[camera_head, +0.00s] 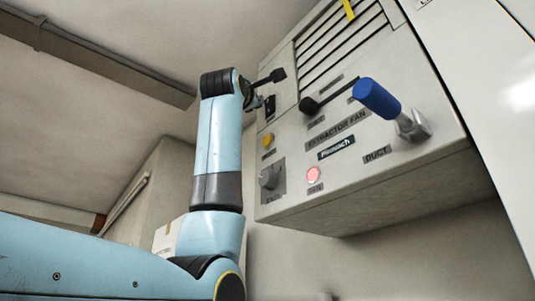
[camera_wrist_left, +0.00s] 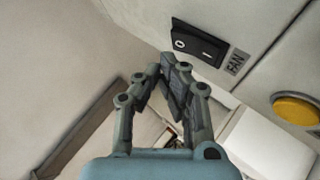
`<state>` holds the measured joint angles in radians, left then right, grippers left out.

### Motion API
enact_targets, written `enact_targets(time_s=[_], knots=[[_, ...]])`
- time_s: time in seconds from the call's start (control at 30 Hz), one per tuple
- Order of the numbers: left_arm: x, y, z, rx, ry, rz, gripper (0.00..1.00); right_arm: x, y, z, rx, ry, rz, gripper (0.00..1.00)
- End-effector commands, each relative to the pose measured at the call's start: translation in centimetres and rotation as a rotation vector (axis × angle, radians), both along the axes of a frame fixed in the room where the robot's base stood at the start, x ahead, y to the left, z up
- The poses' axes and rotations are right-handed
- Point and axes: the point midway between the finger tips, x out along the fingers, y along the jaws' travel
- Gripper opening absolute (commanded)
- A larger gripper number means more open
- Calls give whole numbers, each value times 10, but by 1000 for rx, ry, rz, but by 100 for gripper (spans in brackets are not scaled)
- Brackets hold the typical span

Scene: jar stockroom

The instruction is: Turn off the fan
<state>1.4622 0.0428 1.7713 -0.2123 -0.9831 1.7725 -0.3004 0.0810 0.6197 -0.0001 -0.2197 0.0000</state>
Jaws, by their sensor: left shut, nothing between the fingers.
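The fan's black rocker switch (camera_wrist_left: 198,44), marked 0 and 1, sits beside a FAN label (camera_wrist_left: 236,62) in the left wrist view. It also shows small on the extractor fan panel in the head view (camera_head: 270,107). I cannot tell which side is pressed in. My left gripper (camera_wrist_left: 173,76) is shut and empty, its tips just below the rocker in that picture; contact is unclear. In the head view the left gripper (camera_head: 257,103) is partly hidden behind my arm, just left of the rocker. A red lamp (camera_head: 313,175) above another FAN label looks lit. My right gripper is out of view.
The grey panel box (camera_head: 345,205) also carries a yellow button (camera_head: 268,140), a grey knob (camera_head: 269,177), black levers (camera_head: 308,104) and a blue-handled lever (camera_head: 377,98) that sticks out. A yellow strip (camera_head: 348,9) hangs at the vent.

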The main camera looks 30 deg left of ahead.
Motion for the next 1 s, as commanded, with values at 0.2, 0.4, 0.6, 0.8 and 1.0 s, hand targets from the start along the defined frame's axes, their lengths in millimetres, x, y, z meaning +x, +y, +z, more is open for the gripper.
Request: enact_targets(time_s=[0.2, 0.4, 0.6, 0.8, 1.0], knots=[[0, 0, 0, 0, 0, 0, 0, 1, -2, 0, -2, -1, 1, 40], [0, 0, 0, 0, 0, 0, 0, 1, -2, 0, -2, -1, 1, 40], [0, 0, 0, 0, 0, 0, 0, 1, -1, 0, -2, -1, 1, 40], [2, -1, 0, 0, 1, 0, 0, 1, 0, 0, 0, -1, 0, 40], [7, -3, 1, 0, 0, 0, 0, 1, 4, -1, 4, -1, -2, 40]])
